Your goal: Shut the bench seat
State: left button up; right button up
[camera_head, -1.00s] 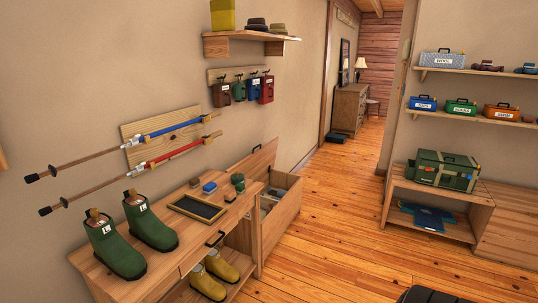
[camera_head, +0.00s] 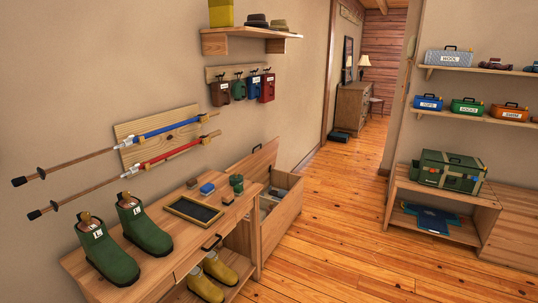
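The wooden bench (camera_head: 283,219) stands against the left wall, just beyond the boot table. Its seat lid (camera_head: 252,166) is raised and tilted back toward the wall. The box below is open at the top, and some grey contents (camera_head: 268,202) show inside, partly hidden by the front panel and the table. Neither of my grippers is in the head view.
A wooden table (camera_head: 165,265) stands in front of the bench, with green boots (camera_head: 143,228), a black tray (camera_head: 194,211) and small blocks on it. Yellow boots (camera_head: 219,267) sit below. A low shelf with a green case (camera_head: 451,172) stands at the right. The floor (camera_head: 335,215) between is clear.

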aim_at(254, 166)
jog(key=z, duration=0.55)
jog(key=k, duration=0.65)
jog(key=z, duration=0.65)
jog(key=i, duration=1.25)
jog(key=u, duration=0.25)
jog(key=i, duration=1.8)
jog(key=u, duration=0.6)
